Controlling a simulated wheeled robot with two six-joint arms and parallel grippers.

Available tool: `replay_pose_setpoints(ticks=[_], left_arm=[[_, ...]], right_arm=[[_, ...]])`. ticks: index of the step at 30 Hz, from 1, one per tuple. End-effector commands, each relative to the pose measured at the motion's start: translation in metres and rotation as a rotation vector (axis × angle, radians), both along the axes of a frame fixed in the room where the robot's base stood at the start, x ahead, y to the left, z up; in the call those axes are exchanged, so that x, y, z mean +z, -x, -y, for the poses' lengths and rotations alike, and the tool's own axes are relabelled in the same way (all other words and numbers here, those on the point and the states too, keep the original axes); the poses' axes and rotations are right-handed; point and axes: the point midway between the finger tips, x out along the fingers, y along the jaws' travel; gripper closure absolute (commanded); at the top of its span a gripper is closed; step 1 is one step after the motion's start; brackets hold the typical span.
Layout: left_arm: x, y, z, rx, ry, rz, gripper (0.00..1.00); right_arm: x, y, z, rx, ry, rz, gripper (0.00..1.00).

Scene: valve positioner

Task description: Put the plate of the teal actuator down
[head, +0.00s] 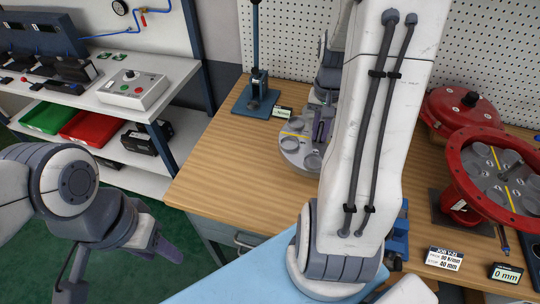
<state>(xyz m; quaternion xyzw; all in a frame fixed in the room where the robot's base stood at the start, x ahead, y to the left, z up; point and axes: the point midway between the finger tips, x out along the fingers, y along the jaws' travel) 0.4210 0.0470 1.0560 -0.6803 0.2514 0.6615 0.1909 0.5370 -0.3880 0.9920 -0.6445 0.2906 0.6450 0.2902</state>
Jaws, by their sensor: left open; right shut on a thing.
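The grey round plate (294,150), with round pockets and a short orange line, is near the back left of the wooden bench. My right gripper (322,125) is shut on it at its right side; my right arm hides part of the plate. I cannot tell whether the plate touches the bench or hangs just above it. No teal actuator body shows clearly; my arm covers the middle of the bench. My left gripper (168,254) is open and empty, low at the left, off the bench in front of the shelf unit.
An open red housing (463,170) with a grey plate inside and a red domed cover (465,105) stand at the right. A blue lever press (256,98) stands at the back left beside a small label (282,112). The bench's left front is clear.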

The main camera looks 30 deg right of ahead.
Motion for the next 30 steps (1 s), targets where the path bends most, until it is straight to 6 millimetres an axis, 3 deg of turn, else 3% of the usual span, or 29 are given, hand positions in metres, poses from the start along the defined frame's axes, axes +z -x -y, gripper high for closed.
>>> replay_pose_setpoints(ticks=[4, 12, 18, 24, 30], left_arm=[[0.002, 0.0, 0.0, 0.0, 0.0, 0.0, 0.5], [0.008, 0.0, 0.0, 0.0, 0.0, 0.0, 0.5], [0.011, 0.0, 0.0, 0.0, 0.0, 0.0, 0.5], [0.012, 0.0, 0.0, 0.0, 0.0, 0.0, 0.5], [0.014, 0.0, 0.0, 0.0, 0.0, 0.0, 0.5]], right_arm=[[-0.009, -0.007, -0.016, 0.007, -0.002, -0.003, 1.0], [-0.044, -0.031, -0.07, 0.011, -0.002, -0.005, 1.0], [-0.063, -0.046, -0.098, 0.006, -0.001, -0.002, 1.0], [-0.073, -0.049, -0.106, 0.0, -0.001, -0.001, 1.0], [-0.101, -0.048, -0.105, -0.001, -0.002, -0.004, 1.0]])
